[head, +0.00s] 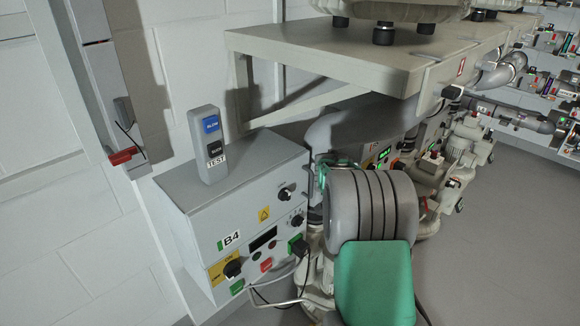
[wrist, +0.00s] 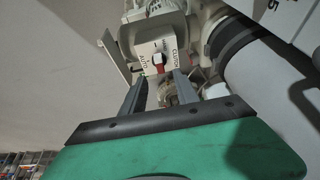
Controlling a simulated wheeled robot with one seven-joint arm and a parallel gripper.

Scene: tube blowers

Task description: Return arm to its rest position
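My gripper (wrist: 160,78) shows in the wrist view with its green body and black edge across the bottom. Its two grey fingers stand apart with a gap between them, and I see nothing held. Beyond the fingertips is a white switch plate (wrist: 150,48) with a red and black knob (wrist: 158,60); the labels beside it seem to read AUTO and CLUTCH. I cannot tell whether a finger touches the plate. In the head view my grey and green arm is in the lower middle, and the fingers cannot be made out there.
A grey control box (head: 240,215) marked B4 stands at the left, with a button unit (head: 207,145) on top. A beige shelf (head: 350,52) overhangs behind my arm. Pumps and pipes (head: 445,165) stand right of it. The floor (head: 490,250) at the right is clear.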

